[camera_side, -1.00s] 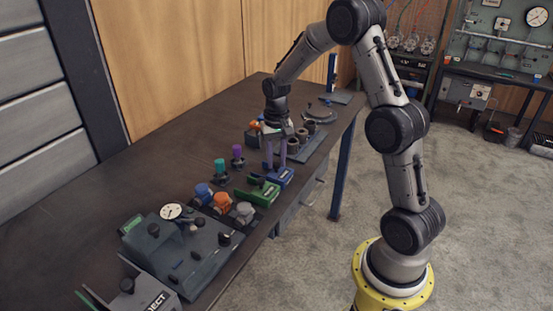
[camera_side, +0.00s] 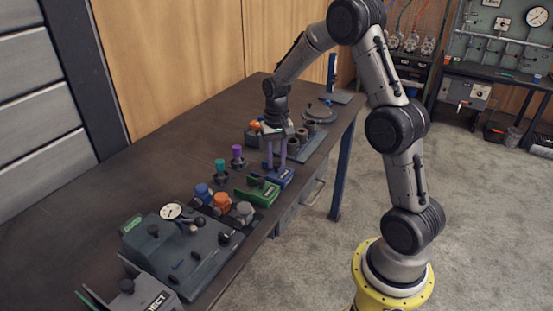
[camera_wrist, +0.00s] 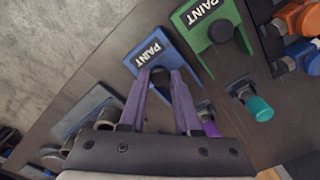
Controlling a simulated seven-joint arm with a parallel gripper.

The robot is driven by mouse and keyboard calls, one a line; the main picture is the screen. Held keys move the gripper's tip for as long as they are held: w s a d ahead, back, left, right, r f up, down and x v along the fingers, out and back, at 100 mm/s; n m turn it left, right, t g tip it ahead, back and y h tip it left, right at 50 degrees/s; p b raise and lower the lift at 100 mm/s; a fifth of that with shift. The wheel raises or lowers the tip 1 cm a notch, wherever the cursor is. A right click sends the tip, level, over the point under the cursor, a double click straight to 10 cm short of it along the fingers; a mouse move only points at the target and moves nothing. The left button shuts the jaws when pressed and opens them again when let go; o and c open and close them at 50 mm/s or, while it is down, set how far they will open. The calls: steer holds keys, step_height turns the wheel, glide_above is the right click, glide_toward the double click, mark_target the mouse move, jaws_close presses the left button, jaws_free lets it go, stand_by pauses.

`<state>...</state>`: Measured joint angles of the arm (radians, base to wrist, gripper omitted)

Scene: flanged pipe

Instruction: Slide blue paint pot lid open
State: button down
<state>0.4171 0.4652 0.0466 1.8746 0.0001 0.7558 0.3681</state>
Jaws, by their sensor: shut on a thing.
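The blue paint pot (camera_side: 283,178) is a box near the front edge of the bench. In the wrist view the blue box (camera_wrist: 147,48) carries a white-on-black PAINT label. My gripper (camera_side: 276,168) points down over it with its purple fingers. In the wrist view the fingertips of my gripper (camera_wrist: 160,76) are closed on the dark round knob (camera_wrist: 159,73) of the blue pot's lid. The fingers and knob hide part of the lid, so I cannot tell how far it is open.
A green paint box (camera_side: 257,191) stands close beside the blue one. Teal (camera_side: 220,167) and purple (camera_side: 237,154) knobbed parts stand behind. Blue and orange (camera_side: 221,201) parts and a grey dial-gauge fixture (camera_side: 180,250) are at the near left. Dark cylinders (camera_side: 302,135) stand beyond my gripper.

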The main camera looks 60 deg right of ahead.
steer(key=shift+w+r, duration=0.1)
steer(key=shift+w, duration=2.55)
steer(key=c, duration=0.6)
jaws_free()
steer(key=shift+s, duration=0.1)
step_height(320, 180, up, 14)
